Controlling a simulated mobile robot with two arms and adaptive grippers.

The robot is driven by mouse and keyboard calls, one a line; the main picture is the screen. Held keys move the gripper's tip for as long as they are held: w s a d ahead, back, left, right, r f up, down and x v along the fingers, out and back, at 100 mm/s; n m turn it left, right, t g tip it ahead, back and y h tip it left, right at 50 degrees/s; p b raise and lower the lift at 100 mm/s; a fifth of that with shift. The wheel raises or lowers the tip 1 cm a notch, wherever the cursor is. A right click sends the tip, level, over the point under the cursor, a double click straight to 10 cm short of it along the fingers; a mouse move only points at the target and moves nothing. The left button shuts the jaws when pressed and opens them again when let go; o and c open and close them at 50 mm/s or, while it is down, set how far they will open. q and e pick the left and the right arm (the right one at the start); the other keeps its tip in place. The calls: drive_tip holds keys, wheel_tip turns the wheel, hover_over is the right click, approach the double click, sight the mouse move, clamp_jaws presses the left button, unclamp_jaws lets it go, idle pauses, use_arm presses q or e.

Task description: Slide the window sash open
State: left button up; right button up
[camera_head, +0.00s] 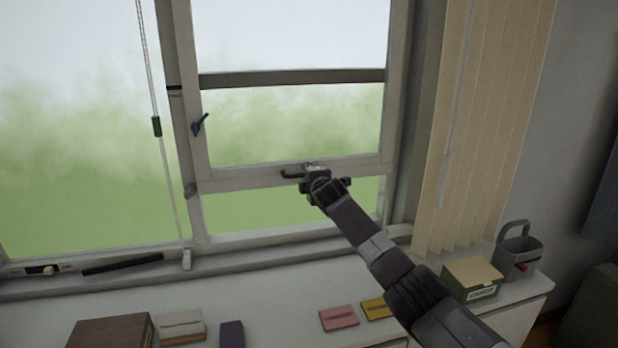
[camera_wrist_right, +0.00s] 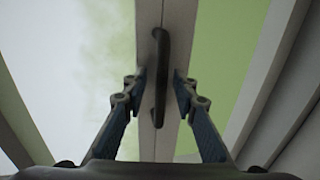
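The window sash (camera_head: 240,180) is the framed lower pane in the right half of the window. Its bottom rail is raised above the sill, with a green band showing below it. A dark bar handle (camera_head: 292,174) sits on the bottom rail; it also shows in the right wrist view (camera_wrist_right: 161,65). My right gripper (camera_head: 312,175) is at this handle and hides part of it. In the right wrist view, its fingers (camera_wrist_right: 158,88) are apart on either side of the handle, with a visible gap on each side. My left gripper is not in view.
Boxes, including a green one (camera_head: 472,278), and a grey caddy (camera_head: 518,252) stand on the ledge below.

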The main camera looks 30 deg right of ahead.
drive_tip(key=v, duration=1.2)
idle(0.6)
